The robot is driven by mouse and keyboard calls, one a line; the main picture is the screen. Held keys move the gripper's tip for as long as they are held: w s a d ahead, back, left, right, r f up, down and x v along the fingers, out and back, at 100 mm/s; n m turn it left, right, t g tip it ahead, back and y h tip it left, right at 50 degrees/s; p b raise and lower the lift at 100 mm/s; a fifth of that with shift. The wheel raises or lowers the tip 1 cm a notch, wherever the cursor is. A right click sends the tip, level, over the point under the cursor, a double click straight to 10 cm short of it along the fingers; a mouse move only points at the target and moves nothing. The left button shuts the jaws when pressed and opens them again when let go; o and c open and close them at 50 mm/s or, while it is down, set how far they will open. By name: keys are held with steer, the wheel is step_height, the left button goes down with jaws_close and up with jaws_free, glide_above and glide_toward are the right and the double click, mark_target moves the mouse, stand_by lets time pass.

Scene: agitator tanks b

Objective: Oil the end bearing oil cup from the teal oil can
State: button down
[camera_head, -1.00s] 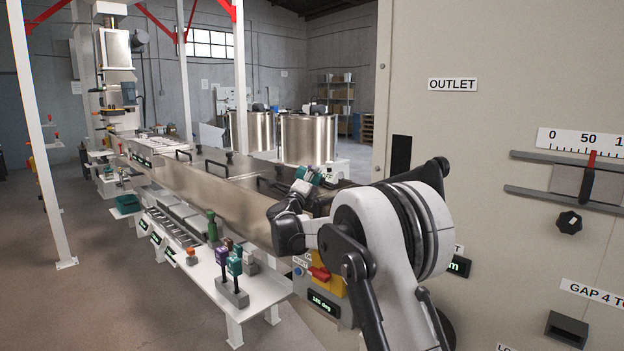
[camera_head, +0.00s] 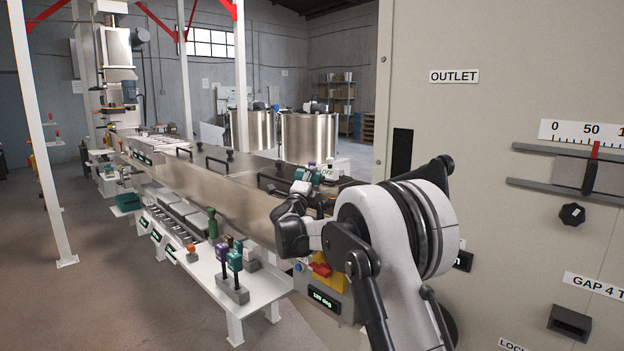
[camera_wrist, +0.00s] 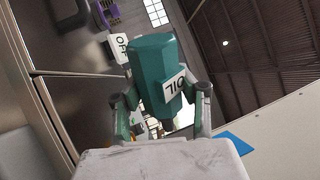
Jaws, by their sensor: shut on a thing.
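The teal oil can (camera_wrist: 151,65) fills the middle of the wrist view, with a white OIL label on its side. My gripper (camera_wrist: 160,103) is shut on it, one finger at each side. In the head view my gripper (camera_head: 298,200) holds the can (camera_head: 302,187) above the near end of the long metal trough (camera_head: 235,196). The can's spout is not clear in either view. I cannot pick out the end bearing oil cup for sure; my arm and the can cover part of the trough end.
A white OFF sign (camera_head: 327,172) stands just behind the can. A tall beige cabinet (camera_head: 500,130) is close on the right. A white bench (camera_head: 225,270) with teal, purple and green handled items stands in front left.

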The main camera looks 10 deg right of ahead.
steer(key=shift+f+n, duration=0.2)
steer(key=shift+n, duration=0.4)
steer(key=shift+r+p, duration=1.9)
steer(key=shift+r, duration=2.65)
steer(key=n+y, duration=0.1)
steer(key=n, duration=0.2)
steer(key=shift+d+f+n+t+y+b, duration=0.1)
steer(key=shift+f+n+t+y+b, duration=0.1)
steer(key=shift+n+t+y+b, duration=0.15)
steer(key=shift+n+y, duration=0.45)
steer(key=shift+n, duration=0.9)
